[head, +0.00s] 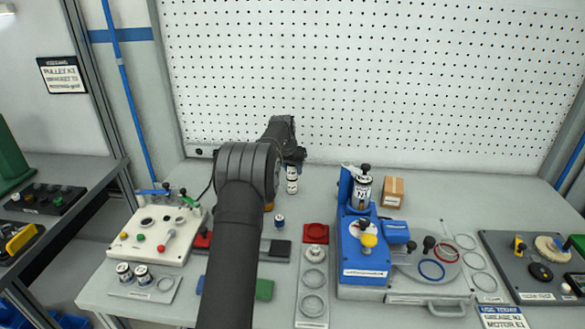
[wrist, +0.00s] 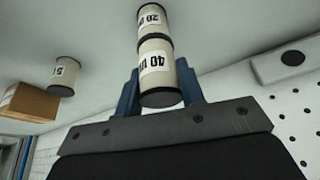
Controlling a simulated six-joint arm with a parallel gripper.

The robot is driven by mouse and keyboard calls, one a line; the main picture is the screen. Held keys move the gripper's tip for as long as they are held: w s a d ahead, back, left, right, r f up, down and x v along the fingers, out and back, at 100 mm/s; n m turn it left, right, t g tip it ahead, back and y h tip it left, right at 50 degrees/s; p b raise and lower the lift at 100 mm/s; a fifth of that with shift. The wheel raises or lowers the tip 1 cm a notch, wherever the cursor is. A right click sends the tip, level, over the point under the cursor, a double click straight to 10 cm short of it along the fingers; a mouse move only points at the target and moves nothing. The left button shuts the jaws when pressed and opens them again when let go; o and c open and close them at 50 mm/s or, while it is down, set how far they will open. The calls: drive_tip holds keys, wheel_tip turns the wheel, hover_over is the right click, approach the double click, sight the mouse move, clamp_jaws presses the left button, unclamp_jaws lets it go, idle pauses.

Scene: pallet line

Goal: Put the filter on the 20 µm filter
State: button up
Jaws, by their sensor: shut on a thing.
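My gripper (wrist: 159,78) is shut on a pale filter with dark end rims, labelled 40 (wrist: 157,65). The blue fingers are on either side of it. The wrist view is upside down. The 20 µm filter (wrist: 150,20) is in line directly under the held one, and their ends look to be touching, though a tiny gap cannot be ruled out. In the head view the held filter (head: 292,173) and the 20 µm filter (head: 292,187) form an upright column at the back of the bench. My gripper (head: 293,162) is partly hidden by my arm there.
Another pale filter (wrist: 65,72) stands apart beside a cardboard box (wrist: 30,101) in the wrist view. The pegboard (head: 370,80) rises behind. A blue fixture (head: 362,245) stands to the right and a cream control panel (head: 155,232) to the left.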

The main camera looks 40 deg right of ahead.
drive_tip(key=o, duration=1)
drive_tip(key=shift+f, duration=0.1)
drive_tip(key=shift+c, duration=0.2)
drive_tip(key=v, duration=1.2)
drive_tip(key=x, duration=1.2)
wheel_tip(320, 180, up, 3)
drive_tip(key=shift+f, duration=0.1)
drive_tip(key=shift+r, duration=0.6)
